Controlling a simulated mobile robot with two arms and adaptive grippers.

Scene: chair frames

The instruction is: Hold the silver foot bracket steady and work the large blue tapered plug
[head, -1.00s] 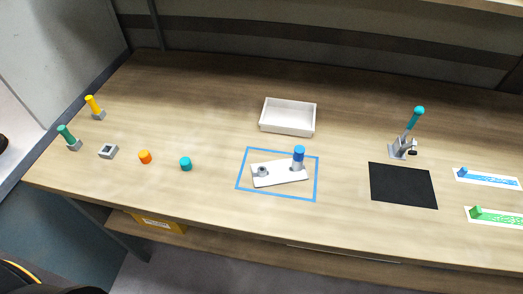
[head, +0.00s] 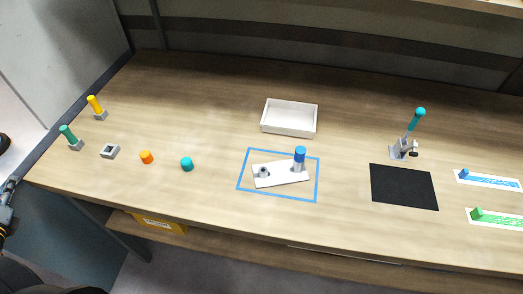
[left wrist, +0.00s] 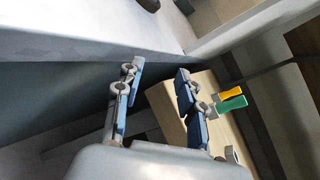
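A pale flat bracket plate (head: 280,174) lies inside the blue outlined square. A short silver socket (head: 263,172) stands at its left end. A blue plug (head: 300,153) stands upright at its right end, in or on a silver post (head: 298,167); its seating is too small to tell. My left gripper (head: 10,193) is at the far left edge of the head view, off the table and far from the plate. In the left wrist view its fingers (left wrist: 163,82) are spread apart with nothing between them. My right gripper is not in view.
A white tray (head: 267,128) stands behind the square. A silver clamp (head: 402,151) with a teal-topped handle stands behind a black mat (head: 403,187).

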